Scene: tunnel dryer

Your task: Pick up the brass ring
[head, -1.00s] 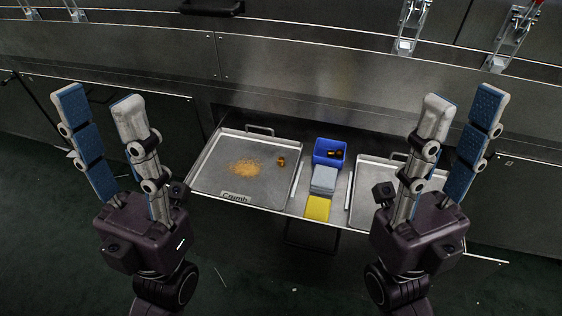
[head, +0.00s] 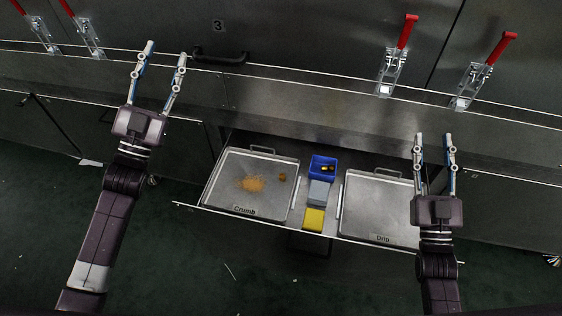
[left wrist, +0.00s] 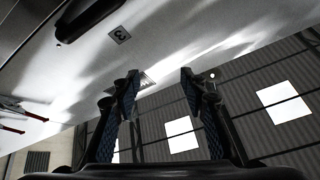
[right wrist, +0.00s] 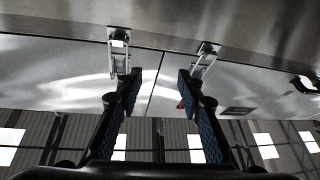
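A small brown-gold piece (head: 282,177), probably the brass ring, lies on the right part of the tray marked "Crumb" (head: 224,200). It is too small to tell its shape. My left gripper (head: 166,52) is open and empty, up and to the left of the tray, in front of the steel panel. My right gripper (head: 434,137) is open and empty, over the right edge of the tray marked "Drip" (head: 370,215). Both wrist views show the fingers spread apart with nothing between them. Neither wrist view shows the small piece.
A pile of crumbs (head: 252,184) lies on the Crumb tray. Between the trays are a blue bin (head: 315,174) with small dark and yellow items, a grey-blue stack (head: 319,192) and a yellow pad (head: 314,219). Red-handled clamps (head: 390,72) and a black handle (head: 222,58) are above.

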